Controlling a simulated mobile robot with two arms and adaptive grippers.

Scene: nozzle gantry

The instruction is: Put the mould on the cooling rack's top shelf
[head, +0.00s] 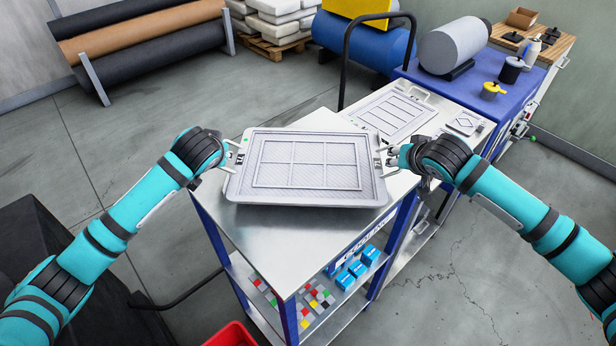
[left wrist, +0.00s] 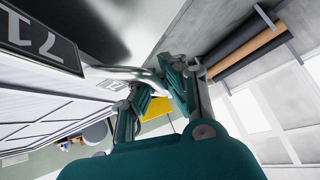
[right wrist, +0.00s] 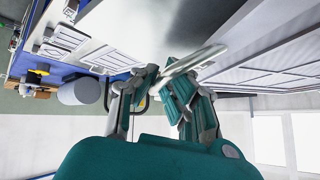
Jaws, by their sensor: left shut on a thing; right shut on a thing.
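The mould (head: 305,198) is a light grey framed tray with a raised grid, roughly level over the steel top shelf (head: 285,245) of a blue-posted rack. I cannot tell whether its underside touches the shelf. My left gripper (head: 230,158) is shut on its left handle, and my right gripper (head: 389,157) is shut on its right handle. In the left wrist view the jaws (left wrist: 160,82) close on a bent metal handle. The right wrist view also shows the jaws (right wrist: 170,78) at a handle. The mould hides part of the shelf.
A similar grid panel (head: 393,112) lies on the surface behind, near a blue table (head: 430,82) with a grey cylinder (head: 453,44). A black hoop handle (head: 345,60) stands behind the shelf. Blue boxes (head: 358,268) and coloured blocks sit on a lower shelf. A red bin (head: 232,335) is in front.

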